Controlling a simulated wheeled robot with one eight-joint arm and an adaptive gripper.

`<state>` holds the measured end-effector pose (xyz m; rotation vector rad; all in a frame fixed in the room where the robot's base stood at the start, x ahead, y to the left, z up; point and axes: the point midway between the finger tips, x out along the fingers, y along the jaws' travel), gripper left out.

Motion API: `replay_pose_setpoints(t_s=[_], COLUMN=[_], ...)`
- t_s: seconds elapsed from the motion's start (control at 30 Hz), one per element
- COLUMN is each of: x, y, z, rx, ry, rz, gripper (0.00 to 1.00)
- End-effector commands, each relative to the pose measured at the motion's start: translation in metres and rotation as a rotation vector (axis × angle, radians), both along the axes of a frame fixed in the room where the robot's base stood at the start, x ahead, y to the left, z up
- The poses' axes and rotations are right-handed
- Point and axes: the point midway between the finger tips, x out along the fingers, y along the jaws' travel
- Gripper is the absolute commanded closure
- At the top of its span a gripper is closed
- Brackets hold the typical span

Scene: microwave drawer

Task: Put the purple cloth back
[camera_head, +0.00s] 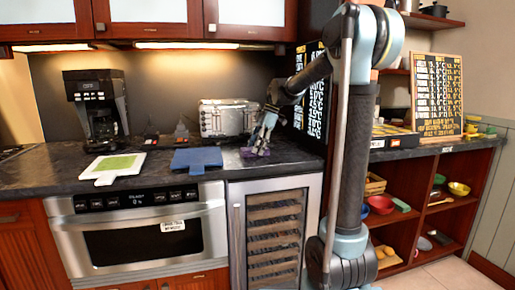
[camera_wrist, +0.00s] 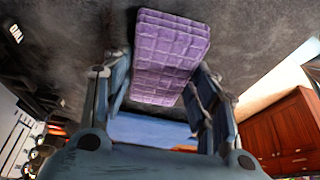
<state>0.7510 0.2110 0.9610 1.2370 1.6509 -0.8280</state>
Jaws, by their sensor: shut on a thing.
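The purple cloth (camera_wrist: 170,50) is a folded, quilted block in the wrist view, with its lower part between my two fingers. In the head view the cloth (camera_head: 250,153) is a small purple patch at the counter's front part, above the wine cooler. My gripper (camera_head: 259,145) points down there, and in the wrist view my gripper (camera_wrist: 158,88) has one finger on each side of the cloth. It is shut on it. I cannot tell whether the cloth touches the counter.
A blue board (camera_head: 196,159) lies left of my gripper, and a white-and-green board (camera_head: 113,166) lies farther left. A silver toaster-like box (camera_head: 227,118) stands behind, with a coffee maker (camera_head: 98,110) at the back left. A menu board (camera_head: 312,95) stands to the right.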

Motion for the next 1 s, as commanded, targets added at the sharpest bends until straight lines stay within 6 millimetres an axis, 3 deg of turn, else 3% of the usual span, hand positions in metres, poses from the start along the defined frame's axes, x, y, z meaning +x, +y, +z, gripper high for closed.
replay_pose_setpoints(t_s=[0.17, 0.2, 0.27, 0.3, 0.73, 1.0], x=[0.000, 0.000, 0.000, 0.000, 0.001, 0.006], y=[0.000, 0.000, 0.000, 0.000, -0.003, -0.018], z=[0.000, -0.001, -0.001, 0.000, 0.004, 0.043], rx=[0.000, 0.000, 0.000, 0.000, 0.000, 0.000], ry=[0.000, 0.000, 0.000, 0.000, 0.000, -0.001], rz=[0.000, 0.000, 0.000, 0.000, -0.002, -0.004], gripper=[0.77, 0.42, 0.29, 0.27, 0.27, 0.27])
